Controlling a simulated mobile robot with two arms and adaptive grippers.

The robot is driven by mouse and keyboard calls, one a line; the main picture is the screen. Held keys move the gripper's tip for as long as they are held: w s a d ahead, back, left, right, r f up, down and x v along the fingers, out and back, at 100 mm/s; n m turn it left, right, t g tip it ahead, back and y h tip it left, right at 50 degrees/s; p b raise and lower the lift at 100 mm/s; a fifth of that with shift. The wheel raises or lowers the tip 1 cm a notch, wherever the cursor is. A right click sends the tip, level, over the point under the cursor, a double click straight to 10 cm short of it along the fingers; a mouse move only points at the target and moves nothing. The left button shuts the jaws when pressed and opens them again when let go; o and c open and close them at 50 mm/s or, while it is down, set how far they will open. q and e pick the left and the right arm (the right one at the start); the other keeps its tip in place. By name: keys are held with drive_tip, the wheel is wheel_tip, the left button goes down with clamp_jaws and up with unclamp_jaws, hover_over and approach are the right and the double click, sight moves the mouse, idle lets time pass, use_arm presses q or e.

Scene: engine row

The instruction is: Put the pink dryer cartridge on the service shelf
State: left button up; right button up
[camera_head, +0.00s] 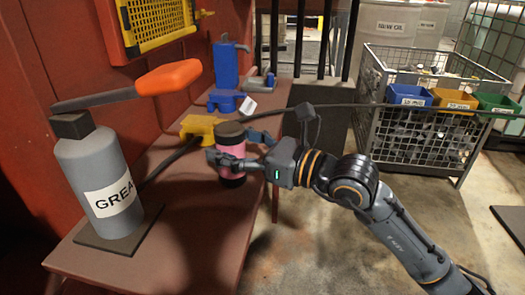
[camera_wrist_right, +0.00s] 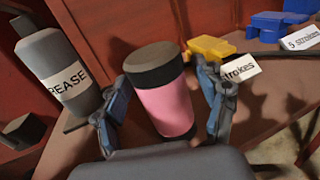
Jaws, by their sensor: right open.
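The pink dryer cartridge (camera_head: 231,152) stands on the red-brown shelf (camera_head: 190,225), with a dark cap and a dark base. It also shows in the right wrist view (camera_wrist_right: 163,105), pink with a black top. My right gripper (camera_head: 240,150) is open, with one finger on each side of the cartridge. In the wrist view its fingers (camera_wrist_right: 165,110) flank the pink body; a small gap shows on the left, and I cannot tell about contact on the right. My left gripper is not in view.
A grey grease bottle (camera_head: 100,185) with an orange-handled tool (camera_head: 168,78) above it stands at the left. A yellow block (camera_head: 200,127), a blue block (camera_head: 225,100) and a blue pump-like item (camera_head: 226,65) are behind. A wire cage with bins (camera_head: 425,125) stands at the right.

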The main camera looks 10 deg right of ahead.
sight(244, 149)
drive_tip(key=v, duration=0.7)
drive_tip(key=shift+s+d+f, duration=0.15)
drive_tip(key=shift+d, duration=0.2)
drive_tip(key=s+d+r+m+t+y, duration=0.35)
drive_tip(key=s+m+y, duration=0.2)
drive_tip(key=m, duration=0.55)
drive_tip(key=w+d+f+m+t+h, duration=0.25)
drive_tip(key=f+m+t+h, duration=0.2)
drive_tip(key=m+h, duration=0.55)
drive_tip(key=w+d+f+m+t+h, duration=0.1)
drive_tip(key=d+f+m+t+h, duration=0.3)
drive_tip(key=m, duration=0.9)
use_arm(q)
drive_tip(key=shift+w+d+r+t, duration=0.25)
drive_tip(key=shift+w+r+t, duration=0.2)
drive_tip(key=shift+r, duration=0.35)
use_arm(e)
drive_tip(key=s+a+f+m+g+h, duration=0.1)
drive_tip(key=f+m+g, duration=0.3)
drive_tip(key=f, duration=0.6)
drive_tip(key=s+a+f+m+g+h, duration=0.1)
drive_tip(key=s+f+m+g, duration=0.3)
drive_tip(key=f, duration=0.6)
drive_tip(key=shift+f+m+g+h, duration=0.25)
drive_tip(key=shift+m+g+h, duration=0.25)
drive_tip(key=shift+m, duration=0.6)
